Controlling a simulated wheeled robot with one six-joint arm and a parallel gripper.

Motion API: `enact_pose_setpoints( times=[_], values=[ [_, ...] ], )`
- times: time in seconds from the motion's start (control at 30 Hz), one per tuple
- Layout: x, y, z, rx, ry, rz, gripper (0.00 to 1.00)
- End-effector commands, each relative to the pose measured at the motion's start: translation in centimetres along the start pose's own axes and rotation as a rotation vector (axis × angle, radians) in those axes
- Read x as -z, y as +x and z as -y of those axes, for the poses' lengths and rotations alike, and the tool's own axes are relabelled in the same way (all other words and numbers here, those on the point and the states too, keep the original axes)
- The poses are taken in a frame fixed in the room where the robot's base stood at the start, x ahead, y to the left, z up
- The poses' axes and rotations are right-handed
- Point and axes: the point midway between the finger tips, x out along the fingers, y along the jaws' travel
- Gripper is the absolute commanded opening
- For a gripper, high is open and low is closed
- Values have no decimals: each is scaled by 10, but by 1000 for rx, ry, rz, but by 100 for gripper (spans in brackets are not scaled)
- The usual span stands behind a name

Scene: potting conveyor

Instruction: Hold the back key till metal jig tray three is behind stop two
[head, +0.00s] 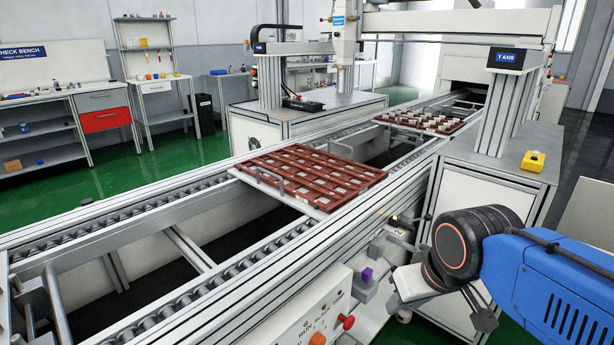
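A metal jig tray (329,207) with a red-brown slotted grid and a wire handle sits on the conveyor in the middle of the head view. A second jig tray (385,121), carrying pale pieces, sits farther along the conveyor. I cannot read a number on either tray. A small plate marked 2 (398,233) is on the near rail side, right of the nearer tray. A white control panel (292,336) marked RUN is at the bottom; I cannot make out a back key. My gripper (396,291) is right of the panel, pointing left; its fingers are unclear.
A red knob (347,322) and a purple block (367,274) are near my gripper. A yellow box (533,160) sits on the right cabinet (490,190). A gantry spans the far conveyor. The near left rollers (150,215) are clear.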

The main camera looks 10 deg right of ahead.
Motion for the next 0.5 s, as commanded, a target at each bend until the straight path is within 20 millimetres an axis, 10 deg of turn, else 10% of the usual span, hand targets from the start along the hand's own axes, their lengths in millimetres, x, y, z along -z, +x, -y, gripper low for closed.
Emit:
enact_pose_setpoints(
  times=[0.2,0.37,0.5],
  values=[
    [0,0,0,0,0,0,33],
    [0,0,0,0,0,0,0],
    [0,0,0,0,0,0,0]
  ],
)
